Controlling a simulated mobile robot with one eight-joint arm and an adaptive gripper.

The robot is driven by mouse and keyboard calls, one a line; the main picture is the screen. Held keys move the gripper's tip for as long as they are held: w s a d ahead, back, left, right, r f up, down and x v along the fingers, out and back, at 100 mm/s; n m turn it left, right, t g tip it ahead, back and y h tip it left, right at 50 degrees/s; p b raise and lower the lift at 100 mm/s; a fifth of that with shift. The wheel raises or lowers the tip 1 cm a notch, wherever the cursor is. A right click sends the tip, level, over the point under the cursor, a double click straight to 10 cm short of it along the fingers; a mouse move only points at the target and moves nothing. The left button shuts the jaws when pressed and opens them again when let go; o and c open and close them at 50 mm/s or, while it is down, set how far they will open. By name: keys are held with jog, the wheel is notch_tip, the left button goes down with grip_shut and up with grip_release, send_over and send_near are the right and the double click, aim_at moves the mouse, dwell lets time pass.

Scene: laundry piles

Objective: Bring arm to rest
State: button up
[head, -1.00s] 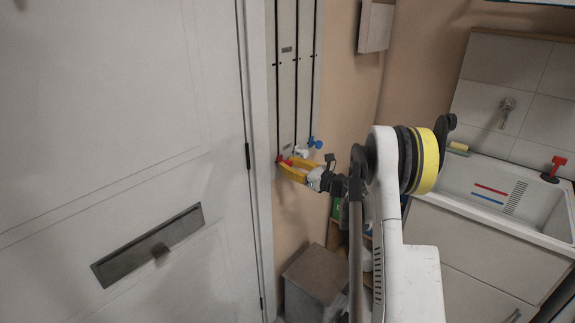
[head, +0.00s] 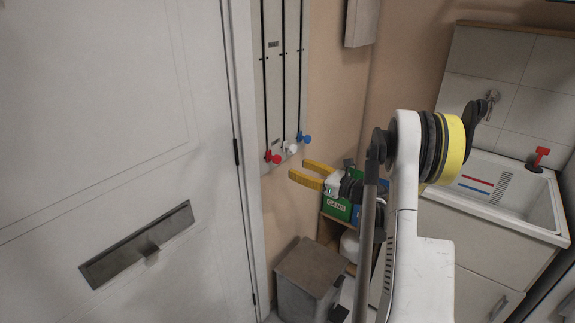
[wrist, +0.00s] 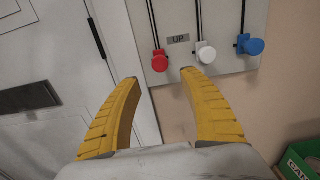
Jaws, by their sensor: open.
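My gripper (head: 297,170) has yellow fingers that are apart, with nothing between them. It is held out in front of the wall, to the right of and a little below the row of valve handles in the head view. In the wrist view my gripper (wrist: 157,75) points toward the panel, with the red handle (wrist: 160,62) between and beyond the fingertips. The white handle (wrist: 206,53) is just beyond the right fingertip and the blue handle (wrist: 250,45) is further right. My arm is extended and bent, not folded.
A white door (head: 110,100) with a metal plate fills the left. A grey bin (head: 308,275) stands below the gripper. A green box (head: 337,208) sits on a low shelf. A sink (head: 510,195) with a red-handled item (head: 541,155) is at the right.

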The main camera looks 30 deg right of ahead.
jog(key=shift+v, duration=0.9)
jog(key=shift+a, duration=0.1)
jog(key=s+a+r+n+g, duration=0.2)
jog(key=a+n, duration=0.3)
jog(key=a, duration=0.3)
jog(key=s+a+r+n+g, duration=0.2)
jog(key=a+n+g, duration=0.1)
jog(key=a+n, duration=0.3)
jog(key=s+a+r+n+g, duration=0.2)
jog(key=a+n, duration=0.1)
jog(key=a, duration=0.6)
jog(key=s+a+n+g+h, duration=0.1)
jog(key=s+a+n+h, duration=0.2)
jog(key=s+n, duration=0.6)
jog(key=s+a+f+n+g+h, duration=0.1)
jog(key=s+a+n+h, duration=0.2)
jog(key=s+n, duration=0.6)
jog(key=s+a, duration=0.1)
jog(key=s, duration=0.3)
jog(key=shift+a+f+g, duration=0.15)
jog(key=shift+f+g, duration=0.15)
jog(key=shift+g, duration=0.1)
